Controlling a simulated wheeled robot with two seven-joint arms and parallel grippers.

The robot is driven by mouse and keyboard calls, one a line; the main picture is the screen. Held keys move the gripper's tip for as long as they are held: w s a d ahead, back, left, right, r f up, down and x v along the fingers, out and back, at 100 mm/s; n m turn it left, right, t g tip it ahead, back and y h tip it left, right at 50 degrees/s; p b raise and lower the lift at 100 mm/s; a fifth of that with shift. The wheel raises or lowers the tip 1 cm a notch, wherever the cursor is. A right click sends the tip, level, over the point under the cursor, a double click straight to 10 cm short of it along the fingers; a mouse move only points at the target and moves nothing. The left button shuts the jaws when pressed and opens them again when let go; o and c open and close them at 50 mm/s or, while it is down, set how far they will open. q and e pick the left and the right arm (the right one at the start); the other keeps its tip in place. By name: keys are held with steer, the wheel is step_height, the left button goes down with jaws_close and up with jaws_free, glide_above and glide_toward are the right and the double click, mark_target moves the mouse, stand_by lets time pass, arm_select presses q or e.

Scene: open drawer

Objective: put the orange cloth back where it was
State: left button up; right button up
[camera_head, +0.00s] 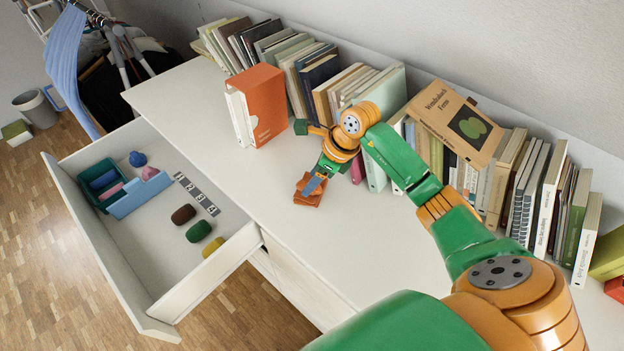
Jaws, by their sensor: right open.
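The orange cloth (301,200) is a small folded bundle on the white dresser top, near its front edge. My right gripper (313,186) is right at the cloth, pointing down with its jaws open. A grey finger overlaps the cloth in the picture; I cannot tell whether it touches. The open drawer (102,256) juts out at the left, below the top. My left gripper is not in view.
The drawer holds a green bin (86,183), a light blue block (139,196), a numbered strip (197,193) and brown, green and yellow lumps. Rows of books line the wall.

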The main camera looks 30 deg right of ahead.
steer(key=b+v, duration=0.1)
steer(key=v, duration=1)
